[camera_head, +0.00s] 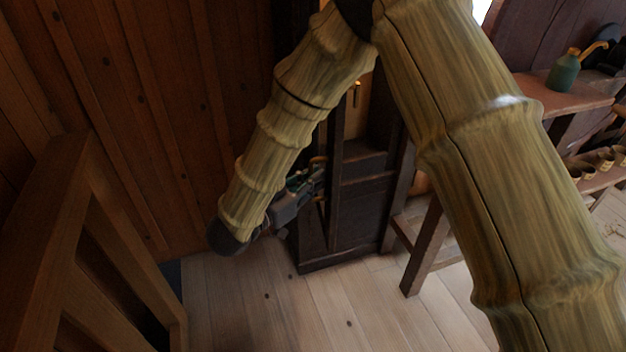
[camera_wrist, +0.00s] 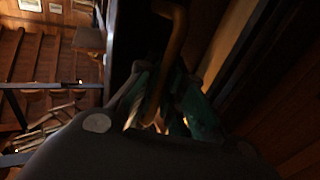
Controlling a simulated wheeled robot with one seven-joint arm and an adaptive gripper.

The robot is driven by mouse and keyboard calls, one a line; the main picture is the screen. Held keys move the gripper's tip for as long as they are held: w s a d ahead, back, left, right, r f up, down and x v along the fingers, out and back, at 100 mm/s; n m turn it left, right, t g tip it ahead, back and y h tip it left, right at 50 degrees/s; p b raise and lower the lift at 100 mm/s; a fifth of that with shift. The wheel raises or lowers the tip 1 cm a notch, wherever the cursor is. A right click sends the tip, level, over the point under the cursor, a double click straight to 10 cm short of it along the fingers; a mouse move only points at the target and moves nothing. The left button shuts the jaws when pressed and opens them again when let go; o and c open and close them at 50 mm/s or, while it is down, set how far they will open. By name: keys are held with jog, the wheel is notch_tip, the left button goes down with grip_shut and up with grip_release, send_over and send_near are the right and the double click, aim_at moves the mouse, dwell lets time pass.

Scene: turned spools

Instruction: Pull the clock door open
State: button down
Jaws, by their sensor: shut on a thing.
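The clock (camera_head: 362,215) is a tall dark wooden case standing on the floor, centre in the head view. Its door (camera_head: 334,185) shows as a narrow dark upright panel at the case's left front, seen nearly edge-on, and looks ajar. A brass-coloured part (camera_head: 355,94) shows inside the case. My gripper (camera_head: 316,178) is at the door's left side, partly hidden by my arm. In the wrist view a curved brownish handle (camera_wrist: 172,52) runs down between my gripper's teal-padded fingers (camera_wrist: 160,108), which are shut on it. The fingertips are dark and hard to make out.
A slanted wooden frame (camera_head: 85,215) stands at the left front, near the plank wall (camera_head: 150,110). Pale floorboards (camera_head: 290,315) in front of the clock are clear.

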jog(key=shift+s+f, duration=0.15)
jog(key=c, duration=1.5)
grip_release()
jog(key=shift+c, duration=0.2)
jog(key=v, duration=0.7)
jog(key=shift+s+a, duration=0.15)
jog(key=shift+s, duration=0.05)
jog(key=x, duration=0.7)
jog(key=shift+w+d, duration=0.2)
jog(key=shift+w, duration=0.15)
jog(key=shift+d+y, duration=0.3)
jog(key=shift+d, duration=0.15)
jog(key=shift+n, duration=0.3)
